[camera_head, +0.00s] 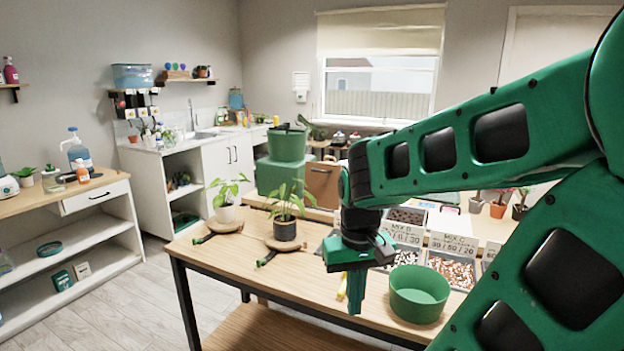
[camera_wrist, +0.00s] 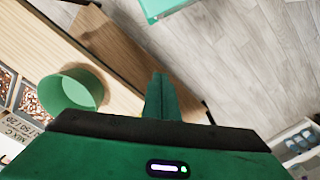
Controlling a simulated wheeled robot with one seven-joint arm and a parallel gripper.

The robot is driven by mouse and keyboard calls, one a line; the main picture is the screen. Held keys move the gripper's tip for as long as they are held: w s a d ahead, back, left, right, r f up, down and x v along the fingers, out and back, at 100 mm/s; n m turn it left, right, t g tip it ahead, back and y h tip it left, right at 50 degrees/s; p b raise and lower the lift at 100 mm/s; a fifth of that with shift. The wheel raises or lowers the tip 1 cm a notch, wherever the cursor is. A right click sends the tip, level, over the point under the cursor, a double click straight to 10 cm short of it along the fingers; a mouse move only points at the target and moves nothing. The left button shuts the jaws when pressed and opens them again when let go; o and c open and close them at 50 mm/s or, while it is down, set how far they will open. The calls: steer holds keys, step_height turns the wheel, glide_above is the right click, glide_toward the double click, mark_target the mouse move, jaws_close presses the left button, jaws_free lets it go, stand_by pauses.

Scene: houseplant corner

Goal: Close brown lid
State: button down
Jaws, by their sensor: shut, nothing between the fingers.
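A brown panel (camera_head: 322,184) with a dark handle at its top stands behind the table in the head view, right of a green bin (camera_head: 272,178). I cannot tell whether it is a raised lid or the front of a box. My gripper (camera_head: 356,308) points down near the front edge of the wooden table, left of a green bowl (camera_head: 419,294), far from the brown panel. In the wrist view my gripper (camera_wrist: 160,82) has its fingers together and empty. No brown lid can be made out in the wrist view.
The table (camera_head: 225,255) carries two potted plants (camera_head: 285,229) (camera_head: 225,213) on wooden discs and several trays of mix (camera_head: 452,271). A green pot (camera_head: 287,144) stands on the green bin. The floor (camera_head: 120,290) at the left is clear.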

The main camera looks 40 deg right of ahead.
steer(key=w+d+f+h, duration=0.3)
steer(key=w+d+h, duration=0.2)
steer(key=w+d, duration=1.35)
steer(key=n+t+h, duration=0.7)
steer(key=n+h, duration=0.4)
steer(key=h, duration=0.1)
glide_toward(319, 171)
steer(key=x, duration=0.6)
steer(key=shift+d+f, duration=0.15)
steer(key=shift+d, duration=0.05)
steer(key=shift+a, duration=0.1)
